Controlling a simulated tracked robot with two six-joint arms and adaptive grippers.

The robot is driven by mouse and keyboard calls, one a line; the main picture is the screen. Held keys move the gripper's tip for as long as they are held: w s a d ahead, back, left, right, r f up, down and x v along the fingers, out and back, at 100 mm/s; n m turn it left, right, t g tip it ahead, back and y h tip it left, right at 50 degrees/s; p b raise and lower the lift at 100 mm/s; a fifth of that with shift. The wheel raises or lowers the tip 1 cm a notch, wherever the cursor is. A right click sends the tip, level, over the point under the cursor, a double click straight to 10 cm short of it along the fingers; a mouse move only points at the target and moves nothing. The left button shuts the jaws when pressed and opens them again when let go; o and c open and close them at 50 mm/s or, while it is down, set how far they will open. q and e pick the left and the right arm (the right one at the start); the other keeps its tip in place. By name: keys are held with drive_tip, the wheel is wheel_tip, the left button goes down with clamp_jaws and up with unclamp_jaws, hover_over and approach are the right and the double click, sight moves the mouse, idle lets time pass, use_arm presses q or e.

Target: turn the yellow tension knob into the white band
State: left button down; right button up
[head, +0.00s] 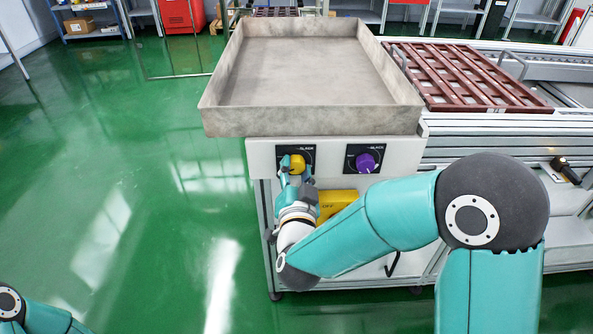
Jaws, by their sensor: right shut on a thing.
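The yellow tension knob (298,163) sits on a dark square plate at the left of the white front panel (330,150). My right gripper (295,172) is shut on the yellow knob from the front and below. My gripper and wrist cover part of the plate, so the white band and the knob's pointer cannot be made out. A purple knob (366,162) sits on a similar dark plate to the right, apart from my gripper. My left gripper is out of view; only part of the left arm shows at the lower left corner.
A large empty grey tray (311,67) stands above the panel, its front wall overhanging the knobs. A yellow box marked OFF (337,203) is just right of my wrist. A brown slatted rack (466,77) lies on the conveyor at right. The green floor at left is clear.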

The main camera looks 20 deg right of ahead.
drive_tip(key=n, duration=0.4)
drive_tip(key=shift+d+f, duration=0.1)
drive_tip(key=n+p, duration=0.1)
drive_tip(key=n, duration=0.3)
drive_tip(key=shift+n, duration=0.4)
drive_tip(key=n+p, duration=0.2)
drive_tip(key=n, duration=0.4)
drive_tip(key=shift+s, duration=0.1)
drive_tip(key=n+p, duration=0.1)
drive_tip(key=n, duration=0.2)
drive_tip(key=shift+f+n, duration=0.1)
drive_tip(key=shift+n, duration=0.5)
drive_tip(key=shift+f, duration=0.1)
drive_tip(key=o, duration=1.1)
drive_tip(key=shift+o, duration=0.2)
drive_tip(key=shift+r, duration=0.2)
